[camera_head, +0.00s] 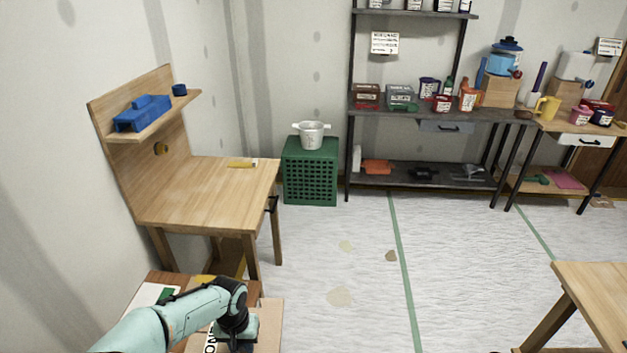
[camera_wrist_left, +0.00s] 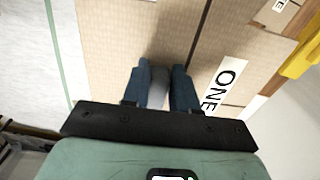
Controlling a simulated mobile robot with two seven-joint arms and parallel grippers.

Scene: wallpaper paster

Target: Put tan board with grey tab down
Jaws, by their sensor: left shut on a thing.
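My left gripper (camera_wrist_left: 162,85) points down and is shut on a grey tab (camera_wrist_left: 158,88) between its two dark blue fingers. The tab belongs to a tan board (camera_wrist_left: 115,35), which fills the upper left of the left wrist view. In the head view my left gripper (camera_head: 237,345) is at the bottom edge, with the tan board (camera_head: 271,318) showing beside and below it. A second tan surface (camera_wrist_left: 240,50) with a white "ONE" label (camera_wrist_left: 223,84) lies beside the board. I cannot tell whether the board touches what is under it. My right gripper is out of view.
A wooden workbench (camera_head: 210,205) with a shelf stands ahead at left. A green crate (camera_head: 310,175) with a white pot stands behind it. Dark shelving (camera_head: 440,110) lines the back wall. Another wooden table (camera_head: 600,290) is at lower right. A yellow thing (camera_wrist_left: 300,55) lies near the label.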

